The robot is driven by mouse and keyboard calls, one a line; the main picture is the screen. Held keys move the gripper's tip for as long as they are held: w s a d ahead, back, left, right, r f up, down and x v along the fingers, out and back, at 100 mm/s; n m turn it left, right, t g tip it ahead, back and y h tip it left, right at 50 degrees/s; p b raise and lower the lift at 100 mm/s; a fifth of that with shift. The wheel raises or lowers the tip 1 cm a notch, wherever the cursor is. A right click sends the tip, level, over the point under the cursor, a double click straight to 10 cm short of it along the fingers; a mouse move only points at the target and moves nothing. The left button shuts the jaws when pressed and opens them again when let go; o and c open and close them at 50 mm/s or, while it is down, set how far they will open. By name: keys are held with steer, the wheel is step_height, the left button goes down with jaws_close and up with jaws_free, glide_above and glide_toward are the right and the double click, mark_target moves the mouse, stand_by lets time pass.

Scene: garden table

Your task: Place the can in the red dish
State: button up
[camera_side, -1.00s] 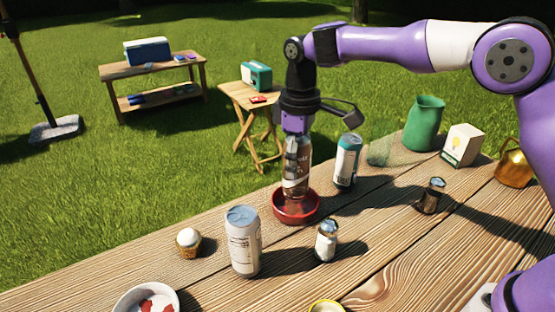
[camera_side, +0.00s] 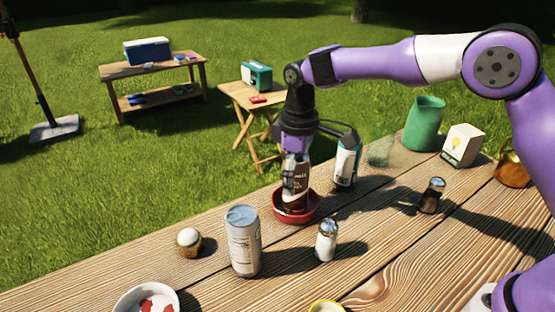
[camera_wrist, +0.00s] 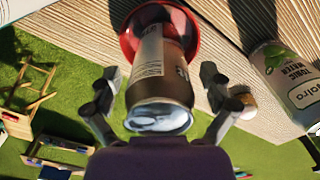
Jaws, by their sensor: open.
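The brown and white can (camera_side: 298,188) stands in the red dish (camera_side: 282,213) on the wooden table. In the wrist view the can (camera_wrist: 160,85) sits inside the dish (camera_wrist: 127,45), its silver end toward me. My gripper (camera_side: 292,182) is around the can from above, pointing down. In the wrist view my gripper (camera_wrist: 160,108) has its fingers spread on both sides of the can, with gaps visible. The can's base is partly hidden by the dish rim.
A tall white can (camera_side: 243,245), a shaker (camera_side: 327,242) and a cupcake (camera_side: 189,242) stand in front. A second shaker (camera_side: 431,196) is to the right.

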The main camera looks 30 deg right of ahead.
step_height(320, 180, up, 12)
steer(key=s+d+r+m+t, duration=0.3)
steer(key=s+d+r, duration=0.25)
steer(key=s, duration=0.25)
steer(key=s+d+f+m+t, duration=0.2)
steer(key=s+d+f+m, duration=0.2)
steer(key=s+f, duration=0.3)
steer(key=s, duration=0.4)
steer(key=shift+s+d+t, duration=0.25)
steer(key=shift+s+t, duration=0.05)
steer(key=shift+s, duration=0.05)
